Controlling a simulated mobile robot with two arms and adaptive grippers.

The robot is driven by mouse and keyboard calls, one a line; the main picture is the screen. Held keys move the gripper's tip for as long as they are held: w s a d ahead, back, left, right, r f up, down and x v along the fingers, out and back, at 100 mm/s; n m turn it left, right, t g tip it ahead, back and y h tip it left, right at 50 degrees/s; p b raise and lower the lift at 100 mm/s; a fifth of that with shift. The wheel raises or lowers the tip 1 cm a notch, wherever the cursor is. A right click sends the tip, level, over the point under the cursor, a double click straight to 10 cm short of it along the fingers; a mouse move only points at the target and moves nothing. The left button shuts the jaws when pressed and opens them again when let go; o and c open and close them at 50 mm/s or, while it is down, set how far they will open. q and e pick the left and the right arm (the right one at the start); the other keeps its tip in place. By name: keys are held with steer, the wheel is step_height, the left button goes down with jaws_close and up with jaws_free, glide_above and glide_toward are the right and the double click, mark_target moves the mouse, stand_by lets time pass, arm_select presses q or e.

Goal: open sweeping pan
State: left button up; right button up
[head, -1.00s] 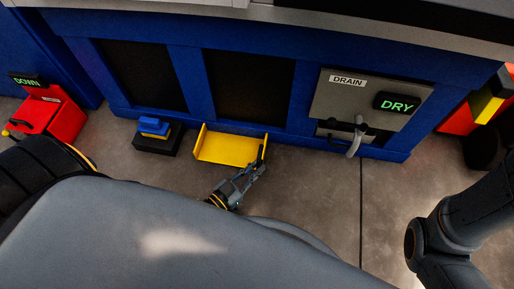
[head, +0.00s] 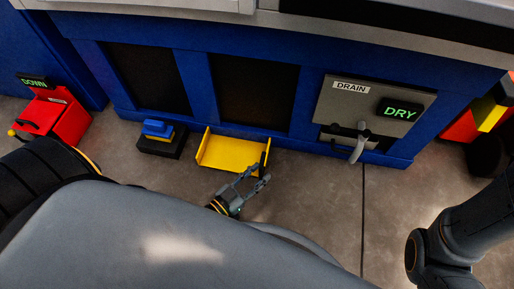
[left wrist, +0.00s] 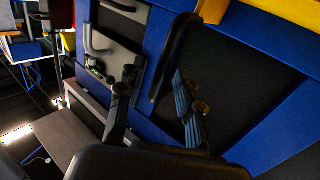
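The yellow sweeping pan (head: 232,156) lies on the floor against the blue bath's front. A dark upright handle (head: 263,160) stands at its right edge. My left gripper (head: 263,175) is just in front of that handle, with its fingers apart and nothing held. In the left wrist view the pan's yellow edge (left wrist: 275,16) is at the top right. The black handle (left wrist: 172,60) reaches down toward the gap between my open fingertips (left wrist: 157,82); I cannot tell if they touch it. My right gripper is out of view; only my right arm shows.
A blue pedal on a black base (head: 160,138) is left of the pan. A red box (head: 55,120) stands further left. The drain panel (head: 360,112), reading DRY, has a grey pipe to the right of the pan. Floor right of the gripper is clear.

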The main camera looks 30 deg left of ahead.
arm_select(q)
step_height(320, 180, up, 9)
stand_by(0.5)
steer(key=shift+r, duration=0.2)
